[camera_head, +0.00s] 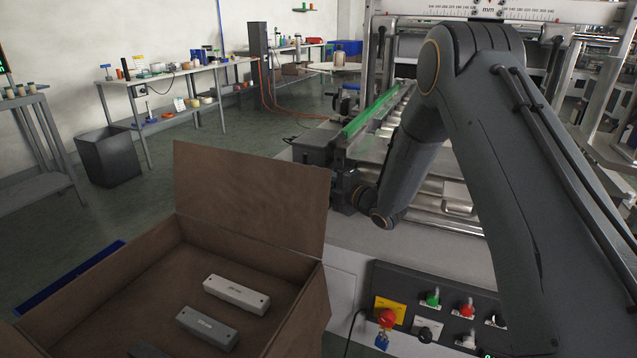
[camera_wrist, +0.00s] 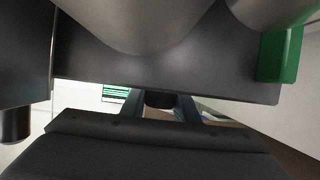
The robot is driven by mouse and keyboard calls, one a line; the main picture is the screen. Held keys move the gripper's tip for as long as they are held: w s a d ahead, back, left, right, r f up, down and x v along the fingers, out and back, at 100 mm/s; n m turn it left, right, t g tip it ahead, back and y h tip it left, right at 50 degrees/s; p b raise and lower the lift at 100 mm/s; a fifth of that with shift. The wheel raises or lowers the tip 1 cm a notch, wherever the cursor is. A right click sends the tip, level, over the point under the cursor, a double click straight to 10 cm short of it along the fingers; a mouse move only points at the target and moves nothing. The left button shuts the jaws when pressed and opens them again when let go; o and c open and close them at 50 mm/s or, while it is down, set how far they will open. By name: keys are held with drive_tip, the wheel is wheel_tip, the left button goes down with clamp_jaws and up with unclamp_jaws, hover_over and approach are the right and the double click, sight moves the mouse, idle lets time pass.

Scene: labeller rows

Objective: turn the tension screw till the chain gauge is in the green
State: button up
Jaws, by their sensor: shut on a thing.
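My gripper (camera_wrist: 160,108) shows in the wrist view with its two dark fingers closed around a dark round piece (camera_wrist: 158,98), which looks like the head of the tension screw. The piece sits under a dark housing (camera_wrist: 160,72), and most of it is hidden. In the head view my arm bends down to the near left end of the machine (camera_head: 405,150), beside a dark block there; the fingertips and the screw cannot be made out. I cannot pick out the chain gauge or its reading in either view.
An open cardboard box (camera_head: 250,195) with grey bars (camera_head: 236,294) stands at the front left. A control panel (camera_head: 376,275) with a red stop button (camera_head: 387,318) is on the machine's front. A green rail (camera_head: 375,112) runs back along the machine. Benches stand behind at left.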

idle(0.3)
drive_tip(key=o, duration=1.1)
drive_tip(key=shift+c, duration=0.2)
drive_tip(key=v, duration=0.7)
drive_tip(key=shift+s+d, duration=0.25)
drive_tip(key=shift+s, duration=0.05)
